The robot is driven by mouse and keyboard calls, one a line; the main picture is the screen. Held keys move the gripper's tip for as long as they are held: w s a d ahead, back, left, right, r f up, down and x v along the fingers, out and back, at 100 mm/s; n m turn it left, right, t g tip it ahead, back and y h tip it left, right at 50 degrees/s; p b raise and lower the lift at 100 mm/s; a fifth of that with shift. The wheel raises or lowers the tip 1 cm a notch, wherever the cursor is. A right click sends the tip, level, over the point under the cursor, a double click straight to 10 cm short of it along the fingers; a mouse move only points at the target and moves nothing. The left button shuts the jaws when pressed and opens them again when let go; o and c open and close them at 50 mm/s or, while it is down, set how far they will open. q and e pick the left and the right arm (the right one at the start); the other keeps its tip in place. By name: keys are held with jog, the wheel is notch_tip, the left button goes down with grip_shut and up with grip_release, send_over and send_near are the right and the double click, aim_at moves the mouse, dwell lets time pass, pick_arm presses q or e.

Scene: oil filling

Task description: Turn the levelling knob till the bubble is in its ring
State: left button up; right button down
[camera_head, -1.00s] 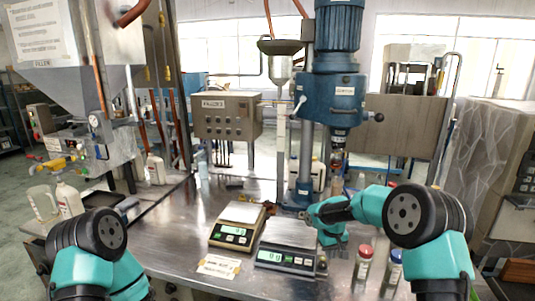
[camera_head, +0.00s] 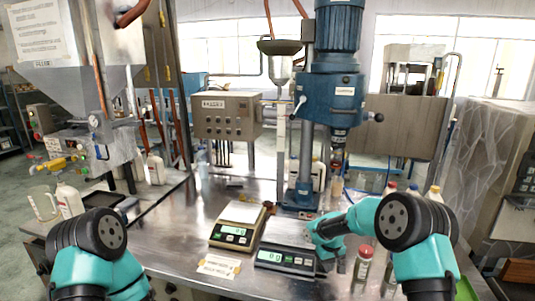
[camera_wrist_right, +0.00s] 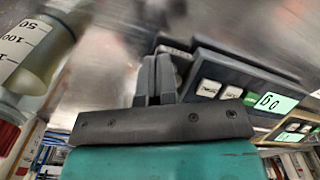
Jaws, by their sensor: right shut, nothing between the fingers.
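The dark balance (camera_head: 285,259) with a lit green display stands at the front middle of the steel bench; its display also shows in the right wrist view (camera_wrist_right: 272,103). My right gripper (camera_head: 326,262) is low beside the balance's right front corner. In the right wrist view its two fingers (camera_wrist_right: 158,64) are pressed together, empty, close to the balance's end. I cannot make out the levelling knob for certain; the gripper and its fingers cover that corner. The bubble and its ring are too small or hidden to read. My left arm shows at the lower left, its gripper out of view.
A beige balance (camera_head: 235,232) stands just left, with a small card (camera_head: 219,266) in front. A red-capped bottle (camera_head: 362,268) stands close right of my right gripper. A graduated vessel (camera_wrist_right: 35,55) is near it in the wrist view. The blue drill-like machine (camera_head: 331,95) rises behind.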

jog(key=shift+s+f, duration=0.15)
jog(key=shift+f, duration=0.5)
jog(key=shift+s+a, duration=0.15)
jog(key=shift+a, duration=0.4)
dwell(0.6)
jog(key=shift+s+f, duration=0.1)
jog(key=shift+s, duration=0.25)
dwell(0.3)
notch_tip(320, 180, up, 6)
jog(key=shift+w+d+r, duration=0.2)
jog(key=shift+r, duration=0.05)
dwell(0.4)
